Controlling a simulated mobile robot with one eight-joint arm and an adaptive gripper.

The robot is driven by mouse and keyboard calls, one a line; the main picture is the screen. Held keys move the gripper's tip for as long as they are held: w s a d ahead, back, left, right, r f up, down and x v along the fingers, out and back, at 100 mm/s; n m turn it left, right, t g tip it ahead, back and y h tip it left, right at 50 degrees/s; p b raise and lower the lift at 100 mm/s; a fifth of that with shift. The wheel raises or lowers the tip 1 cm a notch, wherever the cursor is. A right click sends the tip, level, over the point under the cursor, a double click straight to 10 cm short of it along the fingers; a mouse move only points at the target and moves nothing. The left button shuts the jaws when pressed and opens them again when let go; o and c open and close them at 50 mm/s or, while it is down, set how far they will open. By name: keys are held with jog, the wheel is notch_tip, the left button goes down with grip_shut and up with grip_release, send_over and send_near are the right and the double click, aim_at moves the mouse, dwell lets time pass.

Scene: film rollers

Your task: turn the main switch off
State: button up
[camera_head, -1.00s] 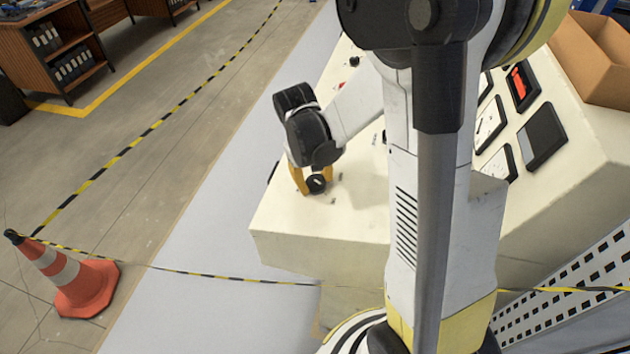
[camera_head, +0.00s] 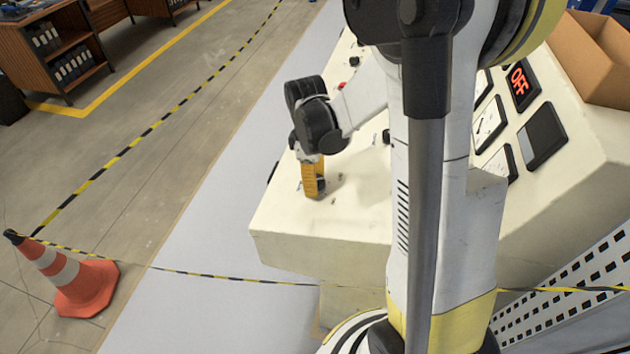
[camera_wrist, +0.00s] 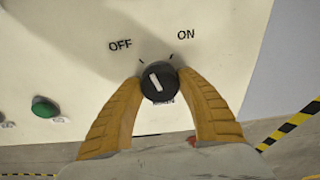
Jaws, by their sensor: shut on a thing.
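The main switch (camera_wrist: 156,88) is a round black knob with a white pointer mark, on the cream panel of a console. In the wrist view its pointer tilts up and left, toward the printed OFF label (camera_wrist: 120,45); the ON label (camera_wrist: 186,34) is at the upper right. My gripper (camera_head: 314,190) has yellow fingers and is shut on the knob, one finger on each side. In the head view the fingers mostly hide the knob. A display (camera_head: 518,84) on the console reads OFF in red.
A green button (camera_wrist: 45,107) sits left of the knob in the wrist view. A cardboard box (camera_head: 595,60) stands on the console at the right. Striped barrier tape and an orange cone (camera_head: 80,285) are at the left.

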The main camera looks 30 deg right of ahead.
jog(key=shift+n+g, duration=0.3)
jog(key=shift+n, duration=1.6)
jog(key=o, duration=1.2)
jog(key=shift+c, duration=0.2)
notch_tip(320, 180, up, 12)
jog(key=w, duration=0.1)
jog(key=shift+w+a, duration=0.1)
